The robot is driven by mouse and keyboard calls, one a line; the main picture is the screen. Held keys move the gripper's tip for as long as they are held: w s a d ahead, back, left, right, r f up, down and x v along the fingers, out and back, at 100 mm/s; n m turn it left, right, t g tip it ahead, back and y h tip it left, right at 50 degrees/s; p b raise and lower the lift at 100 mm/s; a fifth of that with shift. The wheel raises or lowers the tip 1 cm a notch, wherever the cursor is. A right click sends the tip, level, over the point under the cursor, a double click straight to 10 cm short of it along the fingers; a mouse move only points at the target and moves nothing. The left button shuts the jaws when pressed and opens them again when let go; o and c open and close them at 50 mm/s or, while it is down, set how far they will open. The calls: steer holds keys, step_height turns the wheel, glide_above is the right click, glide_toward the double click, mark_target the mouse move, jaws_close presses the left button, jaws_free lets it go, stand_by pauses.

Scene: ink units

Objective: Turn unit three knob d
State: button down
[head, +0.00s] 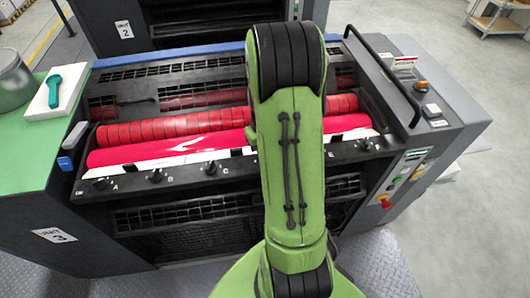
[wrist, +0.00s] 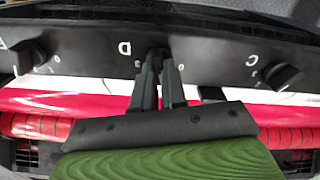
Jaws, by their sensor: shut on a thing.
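Unit three, marked by a plate (head: 54,235), has a dark front rail with lettered knobs. In the wrist view, the letter D (wrist: 125,48) is printed upside down beside my gripper (wrist: 160,56). The two fingers are closed together on knob d, which they almost wholly cover, so its angle cannot be read. In the head view my green arm hides knob d and the gripper. Knob C (wrist: 283,77) is to the right in the wrist view and also shows in the head view (head: 210,168).
Knob A (head: 102,183) and knob B (head: 155,175) sit further left on the rail. Another knob (wrist: 24,57) is at the wrist view's left. Red rollers (head: 180,128) lie behind the rail. A black handrail (head: 385,75) and a button panel (head: 405,175) are at right.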

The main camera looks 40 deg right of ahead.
steer(key=shift+n, duration=0.8)
steer(key=c, duration=1.2)
jaws_free()
steer(key=shift+r, duration=0.1)
step_height(320, 180, up, 16)
steer(key=shift+f+p, duration=0.2)
steer(key=shift+p, duration=0.75)
steer(key=shift+a, duration=0.1)
